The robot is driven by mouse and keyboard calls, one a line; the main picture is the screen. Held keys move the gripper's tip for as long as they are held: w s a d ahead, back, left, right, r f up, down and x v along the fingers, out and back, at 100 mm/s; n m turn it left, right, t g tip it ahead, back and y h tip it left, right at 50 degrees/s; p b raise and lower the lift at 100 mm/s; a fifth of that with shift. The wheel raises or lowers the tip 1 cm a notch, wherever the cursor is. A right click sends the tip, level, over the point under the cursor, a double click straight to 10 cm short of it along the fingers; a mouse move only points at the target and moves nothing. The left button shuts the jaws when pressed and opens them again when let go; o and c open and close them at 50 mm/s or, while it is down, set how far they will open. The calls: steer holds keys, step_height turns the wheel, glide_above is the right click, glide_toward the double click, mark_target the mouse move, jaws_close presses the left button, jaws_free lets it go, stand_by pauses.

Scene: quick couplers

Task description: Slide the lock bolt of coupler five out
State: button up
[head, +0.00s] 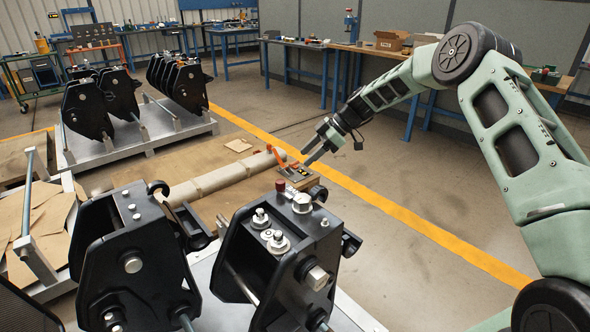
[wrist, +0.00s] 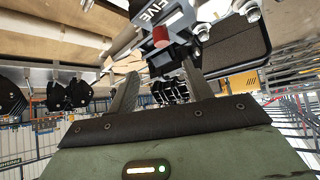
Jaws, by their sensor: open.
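A black coupler (head: 262,245) stands at the front centre in the head view, with bolts and silver fittings on top. A small red knob (head: 281,185) stands at its far top edge. In the wrist view, a red knob (wrist: 162,36) lies ahead of the gap between my fingers, close to lettering that reads FIVE (wrist: 146,10). My gripper (head: 308,159) is beyond the coupler's top, pointing down and left. In the wrist view my gripper (wrist: 159,72) is open, its fingers apart with nothing between them. I cannot tell the exact distance to the knob.
Another black coupler (head: 130,260) stands just left. A dark block with a yellow label (head: 298,174) and an orange lever (head: 276,154) lie behind the front coupler. More couplers stand on a metal pallet (head: 150,143) at the back left. Floor right of the yellow line is clear.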

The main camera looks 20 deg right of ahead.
steer(key=shift+v, duration=2.25)
steer(key=s+a+r+m+g+h+p, duration=0.15)
steer(key=s+a+r, duration=0.25)
steer(key=s+a, duration=0.6)
steer(key=s+a+r+m+g+h+p, duration=0.1)
steer(key=s+a+r+m+g+h, duration=0.3)
steer(key=s+a, duration=0.6)
steer(key=s+d+r+m+t+h+p, duration=0.2)
steer(key=s+t+p, duration=0.1)
steer(key=s, duration=2.4)
steer(key=shift+s+r+m+t+h, duration=0.15)
steer(key=shift+s+m+t+h, duration=0.15)
steer(key=shift+m+t+h, duration=0.05)
